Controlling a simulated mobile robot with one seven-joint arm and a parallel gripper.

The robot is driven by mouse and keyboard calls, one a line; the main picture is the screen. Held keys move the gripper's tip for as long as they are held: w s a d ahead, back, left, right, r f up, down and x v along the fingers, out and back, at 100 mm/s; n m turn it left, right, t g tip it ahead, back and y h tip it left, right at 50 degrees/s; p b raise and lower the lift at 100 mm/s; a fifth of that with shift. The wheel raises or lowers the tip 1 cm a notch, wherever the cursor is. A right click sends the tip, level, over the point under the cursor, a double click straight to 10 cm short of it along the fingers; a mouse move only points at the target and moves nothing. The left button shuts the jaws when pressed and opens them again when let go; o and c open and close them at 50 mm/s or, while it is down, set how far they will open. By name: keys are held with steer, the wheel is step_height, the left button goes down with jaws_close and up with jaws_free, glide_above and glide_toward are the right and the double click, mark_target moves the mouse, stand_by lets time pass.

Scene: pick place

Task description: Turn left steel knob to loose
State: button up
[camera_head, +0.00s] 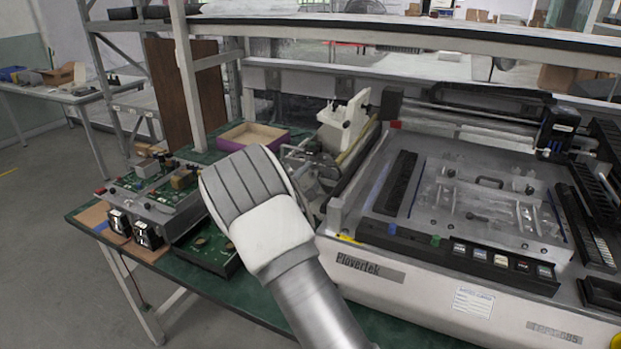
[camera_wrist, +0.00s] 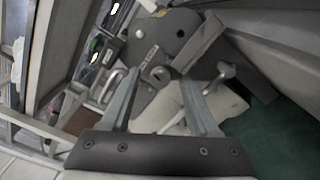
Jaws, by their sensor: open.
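In the wrist view, my gripper (camera_wrist: 161,80) is open, with its two grey fingers apart and nothing held. A round steel knob-like part (camera_wrist: 159,74) on a dark grey metal bracket (camera_wrist: 150,45) shows between and just beyond the fingertips. I cannot tell whether a fingertip touches it. A pale lever-like part (camera_wrist: 224,72) lies to the right of the fingers. I cannot tell for sure which part is the left steel knob. In the head view, my arm's wrist covers the fingers and that spot beside the machine.
The large white machine (camera_head: 380,276) fills the right of the head view. Circuit boards and a metal fixture (camera_head: 160,200) stand left on the green table (camera_head: 259,303). A purple-edged tray (camera_head: 252,136) and a cream-coloured device (camera_head: 344,122) stand behind my wrist. Open floor lies far left.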

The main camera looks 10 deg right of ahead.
steer(key=v, duration=1.7)
steer(key=shift+s+p, duration=0.15)
steer(key=shift+p, duration=0.3)
